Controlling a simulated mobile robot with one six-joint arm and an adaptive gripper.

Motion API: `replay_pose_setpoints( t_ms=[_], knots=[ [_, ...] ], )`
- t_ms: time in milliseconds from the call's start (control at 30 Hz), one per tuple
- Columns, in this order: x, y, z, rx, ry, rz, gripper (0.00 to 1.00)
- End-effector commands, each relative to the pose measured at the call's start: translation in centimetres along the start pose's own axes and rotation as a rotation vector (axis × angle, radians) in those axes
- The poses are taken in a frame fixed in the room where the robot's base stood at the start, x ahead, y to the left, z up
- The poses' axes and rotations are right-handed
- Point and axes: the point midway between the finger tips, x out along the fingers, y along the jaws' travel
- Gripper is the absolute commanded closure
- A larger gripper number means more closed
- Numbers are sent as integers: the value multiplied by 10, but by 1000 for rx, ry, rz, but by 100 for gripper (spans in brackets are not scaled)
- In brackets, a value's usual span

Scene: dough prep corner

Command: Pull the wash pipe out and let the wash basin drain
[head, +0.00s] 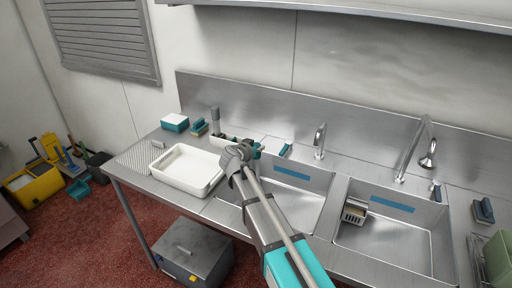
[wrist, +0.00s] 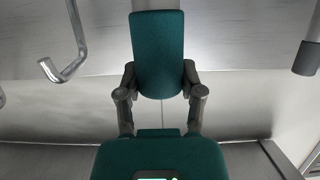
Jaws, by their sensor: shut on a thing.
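My gripper (head: 243,152) is above the back left corner of the left basin (head: 303,205). In the wrist view my gripper (wrist: 160,88) has its two fingers closed on the sides of a teal block-shaped piece (wrist: 158,48). Whether this piece is the grip of the wash pipe I cannot tell; no pipe below it shows. A teal-topped piece (head: 285,150) stands at the back edge of the left basin.
A white tray (head: 187,188) sits left of the basins. A grey post (head: 215,120) and brushes stand behind it. A tap (head: 320,140) and a tall spray tap (head: 410,148) rise at the back. A small basket (head: 355,211) hangs in the right basin.

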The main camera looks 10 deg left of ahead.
Motion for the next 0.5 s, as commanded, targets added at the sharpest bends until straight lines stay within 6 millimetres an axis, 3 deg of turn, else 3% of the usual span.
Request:
replay_pose_setpoints(
  t_ms=[500],
  knots=[
    [-2,0,-5,0,0,0,100]
  ],
)
